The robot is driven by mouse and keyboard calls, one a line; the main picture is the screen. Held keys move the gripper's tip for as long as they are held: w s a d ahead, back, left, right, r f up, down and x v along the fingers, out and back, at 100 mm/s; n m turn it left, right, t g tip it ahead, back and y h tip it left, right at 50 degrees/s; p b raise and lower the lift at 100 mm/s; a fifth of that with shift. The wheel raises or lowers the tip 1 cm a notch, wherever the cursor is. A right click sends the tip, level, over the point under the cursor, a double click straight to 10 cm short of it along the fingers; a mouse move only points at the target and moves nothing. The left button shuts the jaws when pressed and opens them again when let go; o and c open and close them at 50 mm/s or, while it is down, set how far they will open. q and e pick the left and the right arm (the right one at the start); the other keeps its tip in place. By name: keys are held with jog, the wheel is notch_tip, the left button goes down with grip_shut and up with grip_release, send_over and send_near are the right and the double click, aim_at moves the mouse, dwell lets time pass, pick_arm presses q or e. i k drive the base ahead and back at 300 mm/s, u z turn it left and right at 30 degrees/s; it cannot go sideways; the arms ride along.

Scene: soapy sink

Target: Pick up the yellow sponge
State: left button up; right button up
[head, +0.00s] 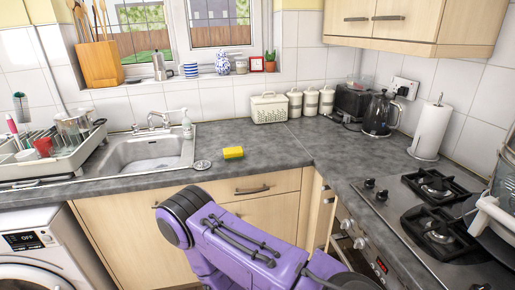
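The yellow sponge (233,153) lies flat on the grey worktop (265,140), to the right of the sink (150,158) and a little back from the front edge. Nothing touches or covers it. A purple arm link of mine crosses the lower middle of the head view, in front of the cupboards and apart from the sponge. I see no fingertips of either gripper in this view.
A small round metal piece (202,165) lies left of the sponge. A soap bottle (187,124) stands by the tap. A white basket (268,108) and canisters stand behind. A gas hob (425,215) is at right. Worktop around the sponge is mostly clear.

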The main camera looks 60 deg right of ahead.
aim_at(237, 152)
jog(key=z, duration=1.15)
jog(key=i, duration=0.1)
jog(key=u, duration=0.05)
